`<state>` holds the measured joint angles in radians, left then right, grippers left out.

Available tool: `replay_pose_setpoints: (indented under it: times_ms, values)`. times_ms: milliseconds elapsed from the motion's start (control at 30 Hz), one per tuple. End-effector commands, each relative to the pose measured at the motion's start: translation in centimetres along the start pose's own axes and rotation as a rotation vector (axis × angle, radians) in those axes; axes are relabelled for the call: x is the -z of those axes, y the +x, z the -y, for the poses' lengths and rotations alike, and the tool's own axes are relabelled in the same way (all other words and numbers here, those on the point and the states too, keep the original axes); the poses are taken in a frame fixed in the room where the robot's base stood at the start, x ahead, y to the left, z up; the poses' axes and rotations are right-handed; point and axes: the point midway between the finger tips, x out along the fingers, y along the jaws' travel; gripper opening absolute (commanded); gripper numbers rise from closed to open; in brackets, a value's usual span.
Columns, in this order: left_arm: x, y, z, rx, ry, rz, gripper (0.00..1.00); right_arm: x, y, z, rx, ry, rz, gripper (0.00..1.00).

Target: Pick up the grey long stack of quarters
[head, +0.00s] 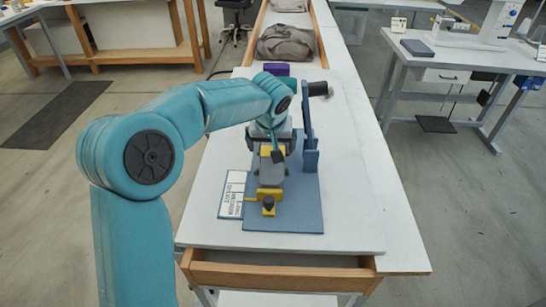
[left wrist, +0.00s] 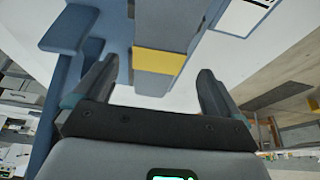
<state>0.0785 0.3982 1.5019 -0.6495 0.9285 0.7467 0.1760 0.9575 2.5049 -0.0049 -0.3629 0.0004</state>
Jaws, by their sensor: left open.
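A grey block (head: 271,173) that looks like the stack of quarters sits among yellow parts on a blue base plate (head: 305,205). In the left wrist view a long grey block (left wrist: 168,30) with a yellow band (left wrist: 160,62) lies ahead between the fingers. I cannot tell its layers apart. My left gripper (head: 271,146) is open just behind the grey block in the head view. Its two dark fingers (left wrist: 157,75) are spread apart in the left wrist view, with nothing visibly held. Contact cannot be told. My right gripper is not in view.
A blue upright (head: 308,125) with a dark cylinder stands close right of my left gripper. A printed card (head: 232,195) lies left of the plate. A purple item (head: 277,69) and grey cloth (head: 286,45) are farther back. The white tabletop (head: 350,200) is clear at right.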

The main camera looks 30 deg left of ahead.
Motion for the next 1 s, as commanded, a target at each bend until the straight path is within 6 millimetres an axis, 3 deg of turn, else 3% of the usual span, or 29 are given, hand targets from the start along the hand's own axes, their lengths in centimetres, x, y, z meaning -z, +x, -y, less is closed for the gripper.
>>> replay_pose_setpoints:
  times_ms: [167, 400, 700, 767, 933, 967, 1000]
  values:
    - [0.1, 1.5, -0.1, 0.001, 0.001, 0.001, 0.98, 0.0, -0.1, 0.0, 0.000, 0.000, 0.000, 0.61]
    - [0.3, 5.3, -0.2, 0.001, -0.001, 0.002, 0.98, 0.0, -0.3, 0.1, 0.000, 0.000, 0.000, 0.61]
    - [0.4, 5.9, -0.3, -0.001, 0.000, -0.001, 0.98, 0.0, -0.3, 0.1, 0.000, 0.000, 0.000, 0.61]
    - [0.4, 5.9, -0.3, -0.001, 0.000, -0.001, 0.82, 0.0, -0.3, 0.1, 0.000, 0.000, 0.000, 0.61]
    - [0.4, 5.9, -0.3, -0.001, 0.000, -0.001, 0.26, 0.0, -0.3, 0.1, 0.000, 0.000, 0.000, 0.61]
    - [0.5, 5.8, -0.3, -0.002, 0.000, -0.003, 0.19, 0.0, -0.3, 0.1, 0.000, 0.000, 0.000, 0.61]
    - [0.5, 5.8, -0.3, -0.002, 0.000, -0.003, 0.19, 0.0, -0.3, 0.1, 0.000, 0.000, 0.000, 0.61]
